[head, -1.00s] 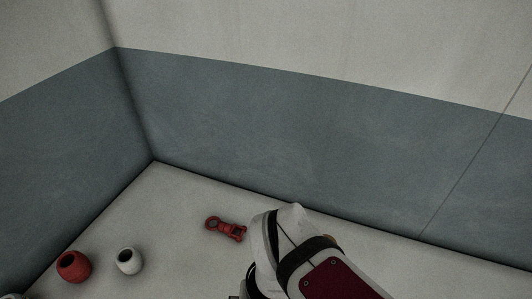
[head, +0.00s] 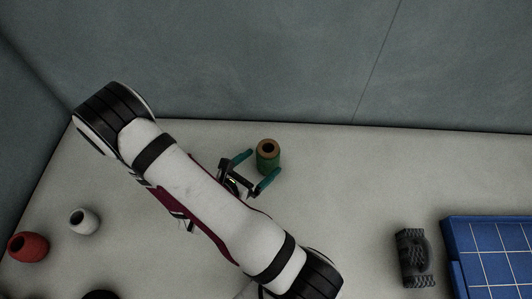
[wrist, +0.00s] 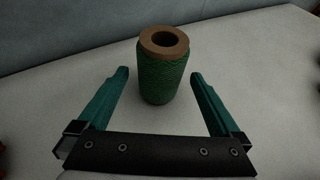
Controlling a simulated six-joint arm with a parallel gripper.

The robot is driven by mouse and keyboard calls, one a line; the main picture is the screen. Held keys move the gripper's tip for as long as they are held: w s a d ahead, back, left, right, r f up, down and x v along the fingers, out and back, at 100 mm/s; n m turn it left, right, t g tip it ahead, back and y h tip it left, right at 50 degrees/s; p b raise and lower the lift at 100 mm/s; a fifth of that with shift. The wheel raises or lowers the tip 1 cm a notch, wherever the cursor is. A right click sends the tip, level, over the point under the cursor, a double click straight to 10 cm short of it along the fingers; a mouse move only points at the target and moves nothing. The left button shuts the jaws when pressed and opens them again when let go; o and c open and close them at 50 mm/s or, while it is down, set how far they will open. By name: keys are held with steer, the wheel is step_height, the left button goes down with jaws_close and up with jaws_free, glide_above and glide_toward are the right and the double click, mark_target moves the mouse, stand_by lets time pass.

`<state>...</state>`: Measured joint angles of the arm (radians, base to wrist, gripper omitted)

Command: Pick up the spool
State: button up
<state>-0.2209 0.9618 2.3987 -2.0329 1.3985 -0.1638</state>
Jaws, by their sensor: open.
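The spool (head: 268,158) is wound with green twine and has a brown core with a dark hole in its top. It stands upright on the pale surface near the back wall. It also shows in the wrist view (wrist: 163,75), just beyond the fingertips and roughly centred between them. My gripper (head: 256,168) has teal fingers spread apart, with nothing held. In the wrist view the open gripper (wrist: 160,76) points at the spool, one finger toward each side, with gaps showing on both sides.
A white round pot (head: 84,221) and a red one (head: 28,247) stand at the left. A dark ridged object (head: 413,258) lies at the right beside a blue tray (head: 452,232) with a grid floor. The surface right of the spool is clear.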

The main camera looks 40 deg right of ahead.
steer(key=x, duration=0.6)
steer(key=shift+d, duration=0.45)
steer(key=shift+r, duration=0.1)
steer(key=c, duration=1.4)
